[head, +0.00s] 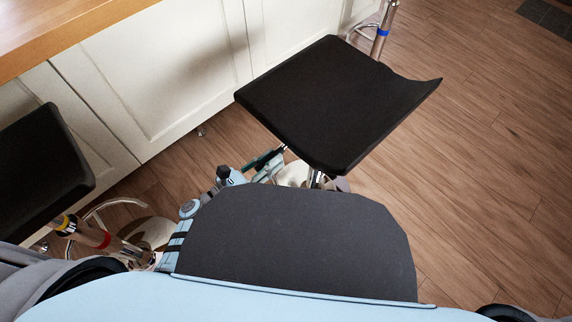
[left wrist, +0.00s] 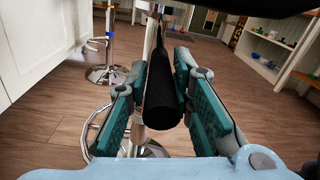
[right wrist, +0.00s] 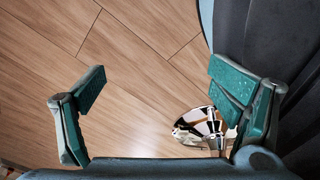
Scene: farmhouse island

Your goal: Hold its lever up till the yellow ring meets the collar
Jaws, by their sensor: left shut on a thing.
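The middle stool has a black curved seat (head: 335,100), with a bit of chrome post (head: 316,180) under its near edge. My left gripper (head: 266,163) is below the left side of this seat. In the left wrist view its teal fingers are closed on a black lever grip (left wrist: 163,98), which points toward the camera. I cannot make out a yellow ring or collar on the middle stool; the seat hides most of its post in the head view. My right gripper (right wrist: 158,108) is open and empty above the floor, and is not in the head view.
At left, another stool with a black seat (head: 40,170) has a yellow ring (head: 65,223) and a red ring (head: 105,239) on its tilted-looking post. A farther stool shows a blue ring (head: 382,32). White cabinets (head: 150,80) line the left; wooden floor (head: 480,160) is clear at right.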

